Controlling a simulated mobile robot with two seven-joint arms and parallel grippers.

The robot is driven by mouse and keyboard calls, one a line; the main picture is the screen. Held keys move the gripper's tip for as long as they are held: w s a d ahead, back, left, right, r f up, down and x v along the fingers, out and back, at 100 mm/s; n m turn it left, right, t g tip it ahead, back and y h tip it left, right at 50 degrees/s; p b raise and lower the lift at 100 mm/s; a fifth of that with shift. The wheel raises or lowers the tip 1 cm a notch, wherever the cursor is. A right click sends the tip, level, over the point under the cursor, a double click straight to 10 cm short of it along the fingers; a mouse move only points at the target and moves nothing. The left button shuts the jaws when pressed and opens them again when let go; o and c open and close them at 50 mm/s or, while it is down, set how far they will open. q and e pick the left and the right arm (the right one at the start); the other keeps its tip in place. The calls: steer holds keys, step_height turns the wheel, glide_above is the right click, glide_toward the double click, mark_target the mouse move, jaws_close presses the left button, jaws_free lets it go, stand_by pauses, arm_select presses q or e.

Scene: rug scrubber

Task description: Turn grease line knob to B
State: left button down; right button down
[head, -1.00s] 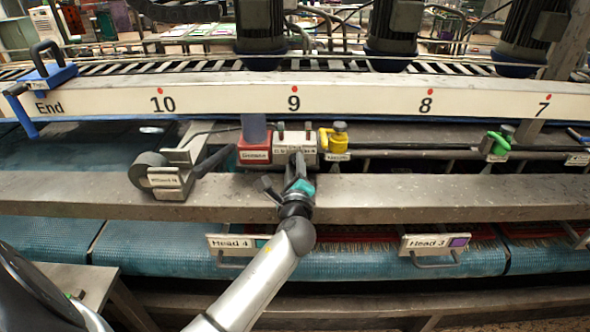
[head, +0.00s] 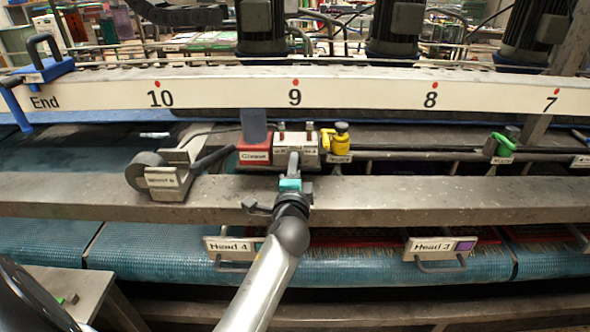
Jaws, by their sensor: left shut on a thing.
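The grease line unit is a red block labelled Grease (head: 254,154) joined to a grey metal valve block (head: 312,142) with small labels on its front. The labels are too small to read surely. My left gripper (head: 292,166) is at the front of the grey block, below its labels, shut on the knob there. The gripper largely hides the knob, so I cannot tell which letter it points to. My right gripper is not in view.
A yellow valve (head: 337,139) stands just right of the grey block. A grey lever with a roller (head: 160,176) is to the left. A metal beam (head: 420,197) runs across in front, with Head 4 (head: 233,248) and Head 3 (head: 440,248) handles below.

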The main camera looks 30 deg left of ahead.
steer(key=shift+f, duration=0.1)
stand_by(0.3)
arm_select(q)
steer(key=c, duration=0.6)
jaws_free()
steer(key=shift+o, duration=0.2)
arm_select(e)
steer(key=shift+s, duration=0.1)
